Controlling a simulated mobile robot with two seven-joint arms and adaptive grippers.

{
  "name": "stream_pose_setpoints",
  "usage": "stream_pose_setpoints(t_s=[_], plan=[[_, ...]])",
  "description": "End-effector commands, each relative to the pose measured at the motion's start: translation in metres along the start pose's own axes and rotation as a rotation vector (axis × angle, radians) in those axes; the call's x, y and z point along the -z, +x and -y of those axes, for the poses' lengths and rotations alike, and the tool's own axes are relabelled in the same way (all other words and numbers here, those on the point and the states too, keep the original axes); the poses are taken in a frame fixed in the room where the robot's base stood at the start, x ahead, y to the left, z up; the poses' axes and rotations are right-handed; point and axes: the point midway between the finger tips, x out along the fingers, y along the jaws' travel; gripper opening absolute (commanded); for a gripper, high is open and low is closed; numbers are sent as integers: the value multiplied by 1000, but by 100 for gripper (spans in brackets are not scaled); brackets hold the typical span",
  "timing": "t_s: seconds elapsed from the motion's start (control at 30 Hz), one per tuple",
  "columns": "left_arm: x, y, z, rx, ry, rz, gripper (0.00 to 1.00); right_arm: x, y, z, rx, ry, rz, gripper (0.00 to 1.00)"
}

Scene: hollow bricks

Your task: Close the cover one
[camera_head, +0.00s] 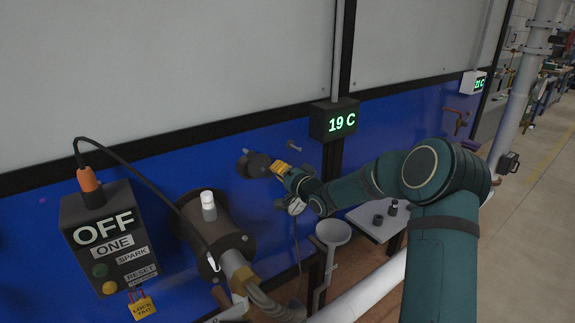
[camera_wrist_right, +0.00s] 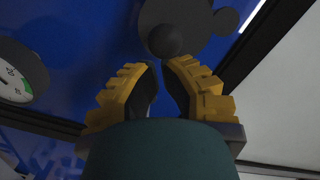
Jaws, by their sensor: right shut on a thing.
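A dark round cover (camera_head: 254,165) with a small round lobe at its upper edge sits against the blue wall panel, left of the temperature display. My right gripper (camera_head: 278,168) reaches it from the right, its yellow fingers at the cover's front. In the right wrist view, the cover (camera_wrist_right: 181,14) is at the top with a dark round knob (camera_wrist_right: 164,41) at its lower edge. The yellow fingers (camera_wrist_right: 163,66) come together at this knob, closed on it. The fingers partly hide the contact. My left gripper is not in view.
A dark control box (camera_head: 106,238) reading OFF and ONE hangs at left. A dark flanged cylinder (camera_head: 207,233) with hoses stands beside it. A funnel (camera_head: 333,233) and a small table (camera_head: 371,222) lie below my right arm. A gauge (camera_wrist_right: 18,75) shows in the wrist view.

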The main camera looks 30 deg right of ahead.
Motion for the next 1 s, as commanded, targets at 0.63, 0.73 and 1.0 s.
stream_pose_setpoints(t_s=[0.63, 0.73, 1.0], plan=[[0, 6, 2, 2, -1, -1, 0, -29, 2, -2, 19, 340, 0, 0], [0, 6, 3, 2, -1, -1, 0, -31, 2, -2, 20, 362, 0, 0], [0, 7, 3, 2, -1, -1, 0, -32, 2, -2, 21, 387, 0, 0]])
